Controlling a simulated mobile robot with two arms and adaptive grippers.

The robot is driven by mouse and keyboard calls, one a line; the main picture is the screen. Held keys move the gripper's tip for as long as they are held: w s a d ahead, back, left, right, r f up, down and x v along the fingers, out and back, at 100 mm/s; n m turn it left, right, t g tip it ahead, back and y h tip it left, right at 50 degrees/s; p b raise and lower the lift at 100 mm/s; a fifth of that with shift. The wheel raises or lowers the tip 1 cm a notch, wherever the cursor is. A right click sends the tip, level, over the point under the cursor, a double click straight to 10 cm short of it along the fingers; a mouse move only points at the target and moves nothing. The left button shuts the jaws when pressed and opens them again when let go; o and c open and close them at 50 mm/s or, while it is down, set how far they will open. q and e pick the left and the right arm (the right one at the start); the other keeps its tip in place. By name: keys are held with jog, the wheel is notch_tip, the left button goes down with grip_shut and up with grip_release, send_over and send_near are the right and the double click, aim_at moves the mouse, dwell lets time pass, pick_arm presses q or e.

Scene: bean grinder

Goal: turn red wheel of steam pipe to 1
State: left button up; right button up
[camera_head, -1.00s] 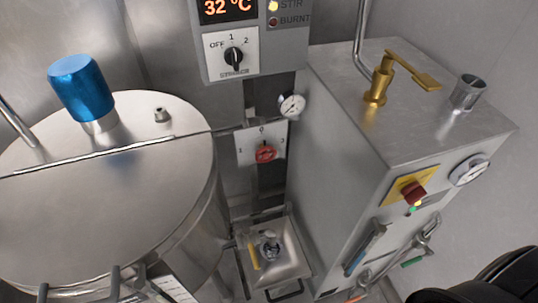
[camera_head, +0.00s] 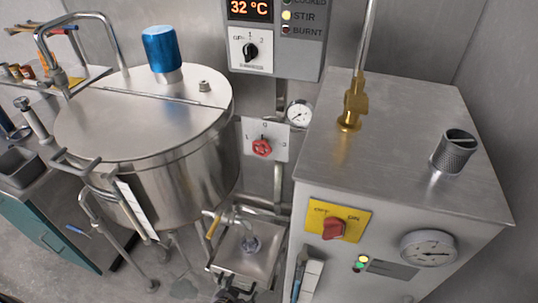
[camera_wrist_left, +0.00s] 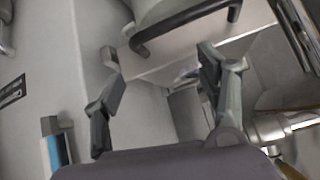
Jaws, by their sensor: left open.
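The red wheel (camera_head: 262,148) sits on a white plate (camera_head: 279,152) on the back wall, between the steel kettle and the grey machine. Small marks stand around it, with a 0 above it. Its exact setting is too small to read. In the left wrist view my left gripper (camera_wrist_left: 160,58) is open, with its two fingers apart and nothing held between them. The red wheel cannot be made out in that view. A dark part at the bottom edge of the head view is too cut off to identify. My right gripper is not in view.
The lidded kettle (camera_head: 185,150) with a blue cap (camera_head: 162,48) stands left of the wheel. The grey machine (camera_head: 400,125) stands right of it. A pressure gauge (camera_head: 299,114) is just above right. A steel tray (camera_head: 246,262) is below; the control box (camera_head: 272,40) is above.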

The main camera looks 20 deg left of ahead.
pick_arm(q)
jog(key=w+r+t+b, duration=0.1)
jog(key=w+r+t, duration=0.1)
jog(key=w+r, duration=0.45)
jog(key=w+r+t, duration=0.2)
jog(key=w+r, duration=0.1)
jog(key=r, duration=0.6)
jog(key=t, duration=0.5)
send_near(260, 150)
jog(key=w, duration=1)
jog(key=shift+d+p, duration=0.35)
jog(key=shift+w, duration=0.4)
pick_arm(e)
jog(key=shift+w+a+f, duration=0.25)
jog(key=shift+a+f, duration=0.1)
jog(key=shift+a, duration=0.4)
pick_arm(q)
jog(key=shift+c, duration=0.6)
jog(key=c, duration=1.1)
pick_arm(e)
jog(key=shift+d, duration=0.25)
